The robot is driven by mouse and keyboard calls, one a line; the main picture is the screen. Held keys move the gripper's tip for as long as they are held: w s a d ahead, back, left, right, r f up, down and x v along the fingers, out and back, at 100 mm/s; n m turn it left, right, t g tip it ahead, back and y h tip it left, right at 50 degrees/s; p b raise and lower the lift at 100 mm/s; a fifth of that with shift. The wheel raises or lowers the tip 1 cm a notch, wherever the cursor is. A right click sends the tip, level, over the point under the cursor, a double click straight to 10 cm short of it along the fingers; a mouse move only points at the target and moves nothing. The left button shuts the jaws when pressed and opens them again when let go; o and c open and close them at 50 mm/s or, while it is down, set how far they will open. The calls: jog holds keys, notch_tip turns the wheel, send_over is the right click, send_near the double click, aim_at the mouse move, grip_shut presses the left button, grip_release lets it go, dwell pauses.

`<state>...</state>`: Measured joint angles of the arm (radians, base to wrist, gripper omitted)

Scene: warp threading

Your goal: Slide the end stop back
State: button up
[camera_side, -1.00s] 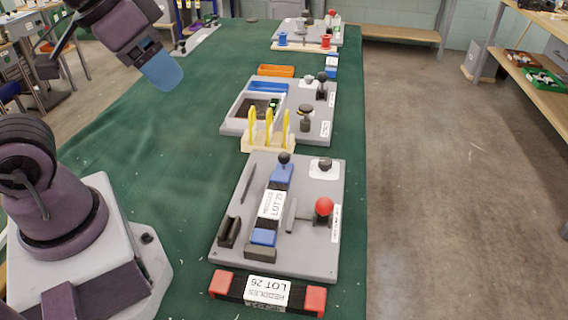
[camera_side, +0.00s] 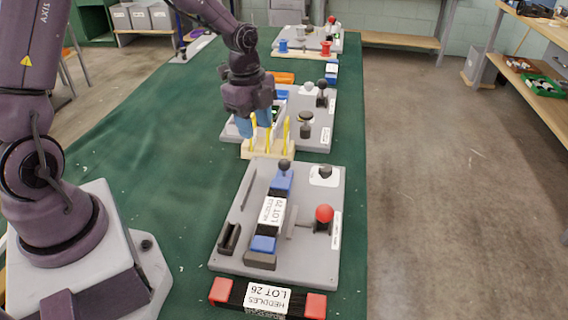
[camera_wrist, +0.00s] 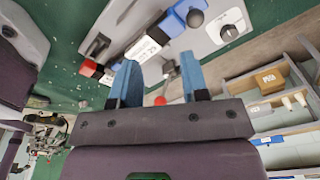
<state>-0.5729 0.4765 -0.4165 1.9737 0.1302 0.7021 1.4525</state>
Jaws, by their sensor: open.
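A grey board (camera_side: 315,262) holds a labelled LOT 29 strip (camera_side: 271,213). A blue block with a black ball knob (camera_side: 283,180), which looks like the end stop, sits at the strip's far end; another blue block (camera_side: 263,244) and a dark block (camera_side: 260,260) are at its near end. The knobbed block also shows in the wrist view (camera_wrist: 177,21). My gripper (camera_side: 257,134) points down with blue fingers apart and empty, above the board's far side near the yellow tools. In the wrist view my gripper (camera_wrist: 160,75) is open, clear of the board.
A wooden rack with yellow upright tools (camera_side: 268,146) stands just beyond the board. A red ball lever (camera_side: 324,213) and a white pad with a black knob (camera_side: 324,174) rise on the right. A red-ended LOT 26 bar (camera_side: 268,297) lies in front. Green cloth (camera_side: 150,165) is clear at left.

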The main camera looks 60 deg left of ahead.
aim_at(283, 160)
jog(key=w+f+m, duration=0.2)
jog(key=f+m, duration=0.1)
jog(key=f, duration=0.1)
jog(key=w+d+f+m, duration=0.1)
jog(key=w+f+m, duration=0.1)
jog(key=f+m, duration=0.1)
jog(key=w+f+m+t, duration=0.1)
jog(key=w+f+m, duration=0.1)
jog(key=f, duration=0.3)
jog(key=shift+d+f+m, duration=0.25)
jog(key=shift+f+m, duration=0.15)
jog(key=shift+m, duration=0.3)
